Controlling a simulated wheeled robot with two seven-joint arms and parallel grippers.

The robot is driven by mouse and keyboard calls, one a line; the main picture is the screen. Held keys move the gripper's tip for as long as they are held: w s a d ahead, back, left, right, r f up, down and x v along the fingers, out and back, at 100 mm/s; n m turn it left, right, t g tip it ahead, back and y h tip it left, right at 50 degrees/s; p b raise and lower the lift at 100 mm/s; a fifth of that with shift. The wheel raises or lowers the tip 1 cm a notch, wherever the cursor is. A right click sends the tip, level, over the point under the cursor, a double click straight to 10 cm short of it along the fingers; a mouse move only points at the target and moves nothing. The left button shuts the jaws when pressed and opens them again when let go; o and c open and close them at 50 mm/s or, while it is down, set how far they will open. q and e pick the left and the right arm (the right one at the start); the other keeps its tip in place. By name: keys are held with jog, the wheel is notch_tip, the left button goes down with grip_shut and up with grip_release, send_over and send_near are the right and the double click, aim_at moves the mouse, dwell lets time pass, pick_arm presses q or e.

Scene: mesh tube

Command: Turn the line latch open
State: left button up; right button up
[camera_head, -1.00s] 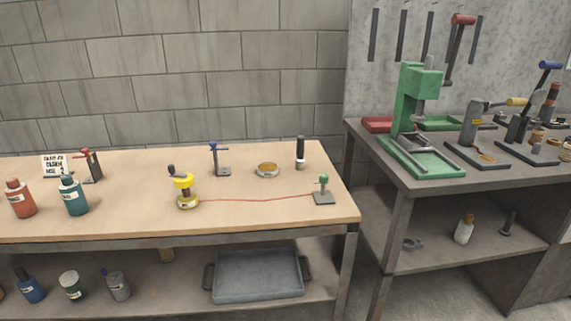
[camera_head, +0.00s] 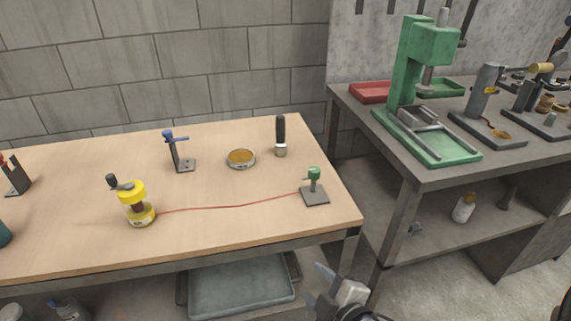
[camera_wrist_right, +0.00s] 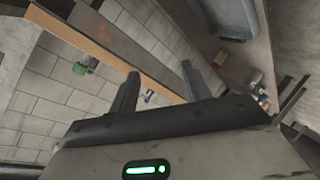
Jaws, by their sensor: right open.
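A thin red line (camera_head: 230,203) runs across the wooden bench between a yellow device (camera_head: 135,203) with a dark top lever and a small grey-based post (camera_head: 314,190) with a green knob. I cannot tell for certain which end is the line latch. The green knob (camera_wrist_right: 85,64) seems to show at the left of the right wrist view. My right gripper (camera_head: 322,287) is open and empty, low in front of the bench's right front corner, apart from the post. Its two fingers (camera_wrist_right: 159,78) stand spread in the right wrist view. My left gripper is out of view.
The wooden bench (camera_head: 240,132) also holds a blue-levered bracket (camera_head: 178,152), a round amber dish (camera_head: 241,158) and a black-handled tool (camera_head: 280,136). A grey tray (camera_head: 240,290) is on the shelf below. A second bench with a green press (camera_head: 412,85) stands right. Bench space around the green-knobbed post is clear.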

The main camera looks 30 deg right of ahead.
jog(key=w+d+r+n+t+h, duration=0.1)
jog(key=w+d+r+n+t, duration=0.3)
jog(key=d+n, duration=0.45)
jog(key=n, duration=1.7)
send_near(314, 173)
jog(key=shift+t+y, duration=0.3)
jog(key=w, duration=0.4)
jog(key=w+d+f, duration=0.1)
jog(key=w, duration=0.8)
jog(key=shift+d+f+p, duration=0.25)
jog(key=shift+f+p, duration=0.05)
jog(key=c, duration=1)
